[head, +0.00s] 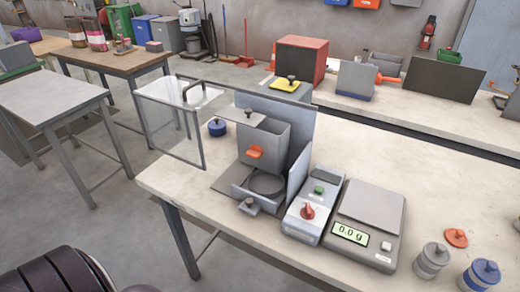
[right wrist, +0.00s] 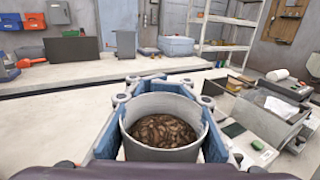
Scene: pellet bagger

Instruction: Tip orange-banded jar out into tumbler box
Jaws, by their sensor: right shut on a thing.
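In the right wrist view my right gripper (right wrist: 163,112) is shut around an open grey jar (right wrist: 165,106) that holds brown pellets. The jar looks about upright; any orange band on it is hidden. An orange lid (head: 456,238) lies on the bench at the right in the head view. The grey machine there has an upright box (head: 264,146) with an orange-red knob, and a knobbed plate (head: 249,117) at its top. I take this for the tumbler box but cannot be sure. Neither gripper shows in the head view.
A framed clear guard (head: 170,118) stands out left of the machine. A control box (head: 313,205) and a scale (head: 366,215) reading 0.0 g stand to its right. A grey-lidded jar (head: 432,261) and a blue-banded jar (head: 480,276) stand near the right edge.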

